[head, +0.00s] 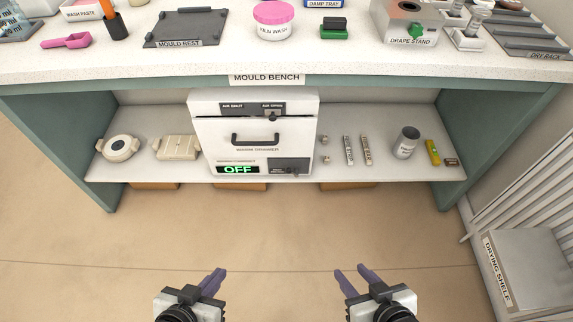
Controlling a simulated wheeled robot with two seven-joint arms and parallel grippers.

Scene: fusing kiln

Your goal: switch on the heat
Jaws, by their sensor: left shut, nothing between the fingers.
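A white kiln box (256,140) stands on the shelf under the bench, with a dark handle (255,138) across its closed front. A small display (238,169) at its lower left reads OFF in green. A dark panel (289,168) at its lower right carries a small knob or switch; its lettering is too small to read. My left gripper (216,273) is shut and empty, low in the head view, well short of the kiln. My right gripper (352,270) is open and empty, also short of the kiln, to the right.
The bench top (340,62) overhangs the shelf. On the shelf, pale moulds (176,147) stand left of the kiln; small bars (366,150) and a grey jar (405,142) stand to its right. A drying shelf (540,268) is at right. The floor before the kiln is clear.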

